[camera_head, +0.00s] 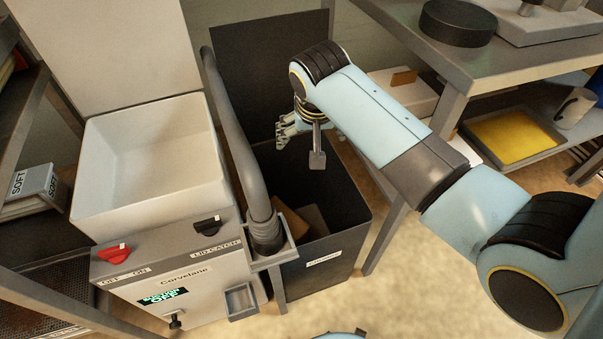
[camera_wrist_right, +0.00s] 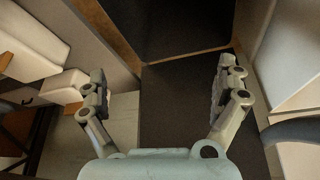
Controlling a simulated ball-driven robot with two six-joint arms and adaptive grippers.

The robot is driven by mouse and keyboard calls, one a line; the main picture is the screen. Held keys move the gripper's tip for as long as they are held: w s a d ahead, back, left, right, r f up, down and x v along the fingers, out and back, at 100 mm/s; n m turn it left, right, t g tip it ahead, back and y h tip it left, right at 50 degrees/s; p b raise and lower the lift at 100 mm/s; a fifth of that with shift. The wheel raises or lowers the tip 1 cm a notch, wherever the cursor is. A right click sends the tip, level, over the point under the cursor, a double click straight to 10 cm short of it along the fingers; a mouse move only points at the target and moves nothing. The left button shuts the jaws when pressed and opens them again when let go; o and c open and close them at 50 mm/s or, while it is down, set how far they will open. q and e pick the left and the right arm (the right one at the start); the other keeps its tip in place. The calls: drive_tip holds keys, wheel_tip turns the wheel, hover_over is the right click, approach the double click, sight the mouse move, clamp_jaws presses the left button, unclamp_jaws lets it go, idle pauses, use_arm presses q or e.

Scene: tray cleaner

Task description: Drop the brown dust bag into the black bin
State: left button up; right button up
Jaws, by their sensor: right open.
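The black bin (camera_head: 348,195) stands open on the floor in the middle of the head view, with a white label on its front. Brown, box-like shapes (camera_head: 314,220) lie low inside it, partly hidden by the hose and bin wall. I cannot tell whether one of them is the brown dust bag. My right gripper (camera_head: 300,145) is above the bin's opening, toward its back. In the right wrist view its two fingers (camera_wrist_right: 160,90) are spread wide with nothing between them.
A white machine with an open tub (camera_head: 150,165) stands left of the bin. Its grey hose (camera_head: 235,140) rises close beside the bin. A dark upright panel (camera_head: 270,60) is behind the bin. A metal bench (camera_head: 500,60) with a lower shelf is at right.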

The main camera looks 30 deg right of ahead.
drive_tip(key=v, duration=0.5)
drive_tip(key=shift+r, duration=0.2)
